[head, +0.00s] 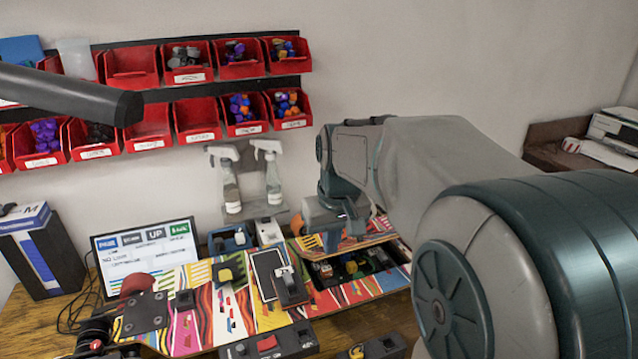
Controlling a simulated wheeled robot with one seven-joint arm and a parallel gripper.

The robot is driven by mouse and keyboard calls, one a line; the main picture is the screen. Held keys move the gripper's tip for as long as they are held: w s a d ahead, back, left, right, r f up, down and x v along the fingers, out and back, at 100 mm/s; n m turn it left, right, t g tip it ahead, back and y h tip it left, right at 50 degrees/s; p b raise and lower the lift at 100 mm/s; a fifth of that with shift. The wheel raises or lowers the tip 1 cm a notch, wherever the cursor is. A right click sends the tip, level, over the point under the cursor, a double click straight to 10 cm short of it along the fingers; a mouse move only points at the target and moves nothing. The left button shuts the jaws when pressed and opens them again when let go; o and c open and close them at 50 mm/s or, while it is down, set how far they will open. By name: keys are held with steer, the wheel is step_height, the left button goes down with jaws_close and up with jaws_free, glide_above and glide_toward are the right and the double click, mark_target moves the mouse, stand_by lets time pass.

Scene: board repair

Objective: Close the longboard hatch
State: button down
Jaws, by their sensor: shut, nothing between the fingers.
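The longboard (200,318) lies across the workbench, with a bright multicoloured deck. A dark open compartment (378,264) near its right end shows electronics inside. The hatch lid (375,236), patterned in the same colours, stands raised at the far side of this compartment, so the hatch is open. My gripper (342,218) is shut and empty, just above or against the lid; I cannot tell if it touches. My own arm hides the right end of the board, and the fingertips are hard to make out.
A black module (290,288) and small switches sit on the deck. Dark modules (270,345) lie along the front edge. Behind stand a monitor (147,252) and spray bottles (229,190). Red bins (197,120) hang on the wall. A black pole (70,95) crosses the upper left.

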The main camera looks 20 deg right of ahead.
steer(key=w+d+r+p, duration=0.6)
steer(key=w+d+r, duration=0.2)
steer(key=w+d, duration=0.45)
steer(key=f, duration=0.7)
steer(key=a+f+p, duration=0.1)
steer(key=f, duration=0.3)
steer(key=shift+f, duration=0.35)
steer(key=shift+s+f, duration=0.4)
steer(key=shift+f, duration=0.15)
steer(key=shift+s+f, duration=0.1)
steer(key=shift+f, duration=0.05)
